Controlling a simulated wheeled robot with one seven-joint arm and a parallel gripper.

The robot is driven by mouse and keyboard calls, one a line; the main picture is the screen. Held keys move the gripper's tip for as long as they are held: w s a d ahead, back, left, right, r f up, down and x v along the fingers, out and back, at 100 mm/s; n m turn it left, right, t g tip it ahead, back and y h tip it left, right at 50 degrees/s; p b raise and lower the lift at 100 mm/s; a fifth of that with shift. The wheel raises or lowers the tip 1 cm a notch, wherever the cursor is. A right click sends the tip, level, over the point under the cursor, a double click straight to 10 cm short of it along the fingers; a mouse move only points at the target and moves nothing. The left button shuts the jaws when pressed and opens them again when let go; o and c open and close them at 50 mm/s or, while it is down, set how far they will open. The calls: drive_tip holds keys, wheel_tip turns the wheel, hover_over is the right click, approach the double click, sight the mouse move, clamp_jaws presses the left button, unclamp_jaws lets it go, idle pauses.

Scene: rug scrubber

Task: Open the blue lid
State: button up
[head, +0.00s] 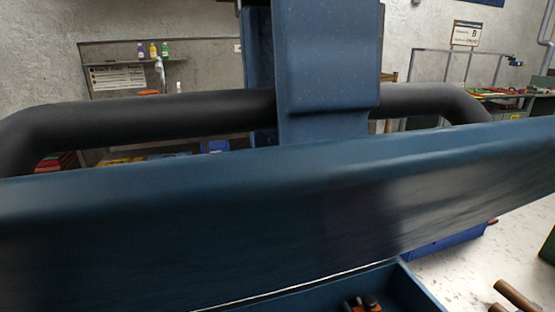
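A wide dark blue panel, which looks like the blue lid (200,230), fills the lower half of the head view at very close range. Its upper edge slopes up towards the right. A thin bright line runs along its lower edge. Below it, at the bottom, a corner of an open blue box (410,290) shows, with a black and orange item (365,303) inside. How the lid joins the box is hidden. My gripper is not in view.
A thick black bar (150,118) passes behind the panel, with a blue upright (325,60) at its middle. Brown cylinders (518,298) lie on the pale floor at lower right. A wall shelf with bottles (153,49) and a railing (470,65) stand farther back.

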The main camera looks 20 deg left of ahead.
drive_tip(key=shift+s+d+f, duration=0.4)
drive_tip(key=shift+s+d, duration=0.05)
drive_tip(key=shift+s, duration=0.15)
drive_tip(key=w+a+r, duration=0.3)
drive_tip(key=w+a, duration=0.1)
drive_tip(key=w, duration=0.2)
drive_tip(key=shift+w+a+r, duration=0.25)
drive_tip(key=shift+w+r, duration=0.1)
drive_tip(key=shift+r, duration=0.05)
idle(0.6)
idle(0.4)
